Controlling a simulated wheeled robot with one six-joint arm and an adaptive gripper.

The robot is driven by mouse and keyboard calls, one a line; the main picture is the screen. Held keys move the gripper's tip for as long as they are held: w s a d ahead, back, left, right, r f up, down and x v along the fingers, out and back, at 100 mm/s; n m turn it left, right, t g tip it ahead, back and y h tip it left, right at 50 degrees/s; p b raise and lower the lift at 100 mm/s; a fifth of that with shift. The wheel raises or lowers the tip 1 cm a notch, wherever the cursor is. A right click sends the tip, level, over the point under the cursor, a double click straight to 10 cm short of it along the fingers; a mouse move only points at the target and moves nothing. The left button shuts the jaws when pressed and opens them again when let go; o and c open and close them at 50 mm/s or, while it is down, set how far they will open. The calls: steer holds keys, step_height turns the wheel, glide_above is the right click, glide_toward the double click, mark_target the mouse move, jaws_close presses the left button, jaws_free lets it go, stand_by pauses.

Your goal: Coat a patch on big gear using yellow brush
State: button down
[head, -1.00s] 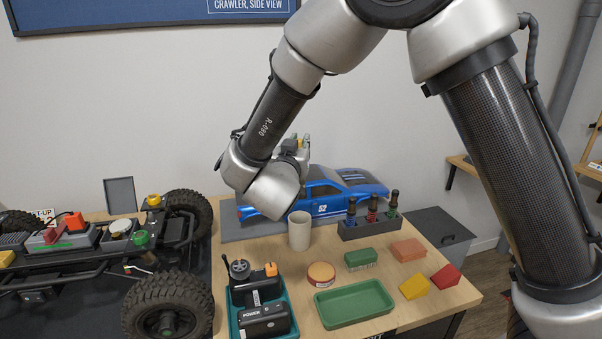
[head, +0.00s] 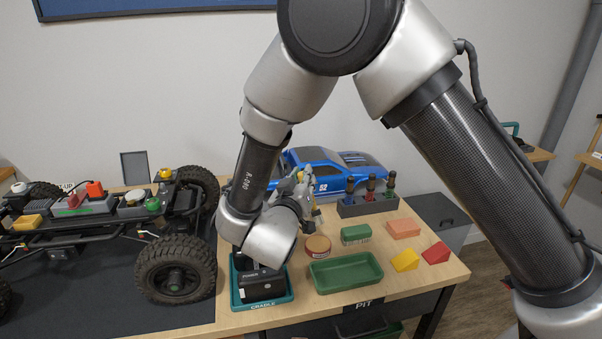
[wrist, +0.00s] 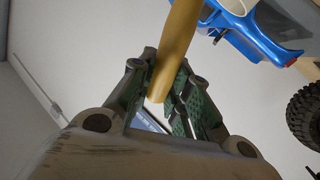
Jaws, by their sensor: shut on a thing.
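In the wrist view, my gripper (wrist: 165,88) is shut on a smooth yellow-ochre handle, which I take to be the yellow brush (wrist: 182,40). The handle's rounded end shows between the green-padded fingers; the bristles do not show. In the head view, my gripper (head: 302,192) is in front of the blue car body, above the table, mostly edge-on behind my wrist. I cannot make out the big gear; my wrist covers part of the teal cradle tray (head: 236,300), where a dark round part showed earlier.
The crawler chassis (head: 100,232) stands at left with large tyres. The blue car body (head: 335,162) is behind. A bottle rack (head: 352,209), green tray (head: 345,272), orange-topped tin (head: 318,245), green brush block (head: 355,234) and coloured wedges (head: 405,260) occupy the right side.

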steer(key=shift+f, duration=3.45)
steer(key=shift+r, duration=3.55)
